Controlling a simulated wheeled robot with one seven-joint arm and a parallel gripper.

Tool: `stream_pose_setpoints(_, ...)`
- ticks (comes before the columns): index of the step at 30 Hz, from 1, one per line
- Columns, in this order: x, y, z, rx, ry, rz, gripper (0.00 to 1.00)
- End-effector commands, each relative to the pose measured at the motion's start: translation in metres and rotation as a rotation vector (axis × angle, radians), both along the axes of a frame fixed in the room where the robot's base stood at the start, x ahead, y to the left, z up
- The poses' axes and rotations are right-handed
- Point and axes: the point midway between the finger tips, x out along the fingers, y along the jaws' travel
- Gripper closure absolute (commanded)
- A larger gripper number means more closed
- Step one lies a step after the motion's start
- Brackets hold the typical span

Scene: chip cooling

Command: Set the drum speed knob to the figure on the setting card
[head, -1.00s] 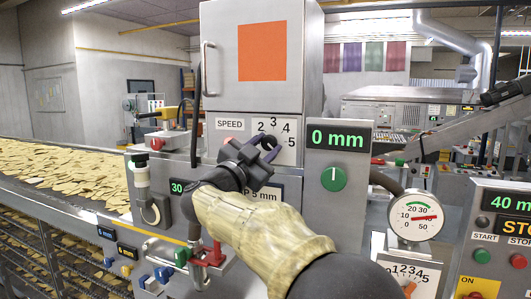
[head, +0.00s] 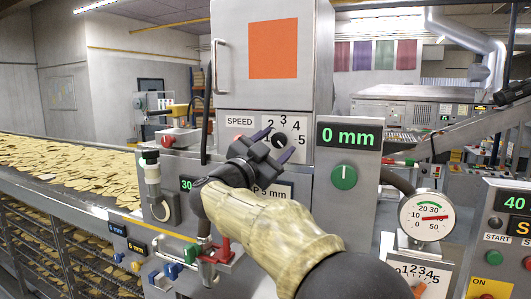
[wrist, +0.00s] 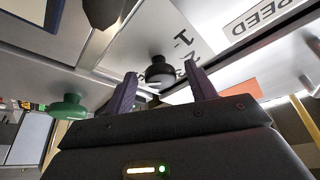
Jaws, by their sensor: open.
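The black drum speed knob (head: 279,141) sits on the white SPEED dial plate (head: 298,126), marked 1 to 5, on the grey cabinet. My gripper (head: 274,145) is open in front of the dial, its fingers either side of the knob in the picture. In the wrist view the knob (wrist: 159,72) shows between the fingertips of my gripper (wrist: 160,70); I cannot tell whether they touch it. The knob's pointer cannot be read.
A green knob (head: 344,177) sits under a "0 mm" display (head: 347,136) right of the dial. A round gauge (head: 426,216) stands further right. A chip-covered conveyor (head: 60,175) runs at left.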

Motion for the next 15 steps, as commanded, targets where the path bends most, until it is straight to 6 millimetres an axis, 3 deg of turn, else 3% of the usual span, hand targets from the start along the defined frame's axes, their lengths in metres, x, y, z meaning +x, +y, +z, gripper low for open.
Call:
stream_pose_setpoints(7,-0.02,0.014,-0.011,0.0,0.0,0.003,0.44)
stream_pose_setpoints(15,-0.062,0.041,-0.029,0.001,0.0,0.005,0.44)
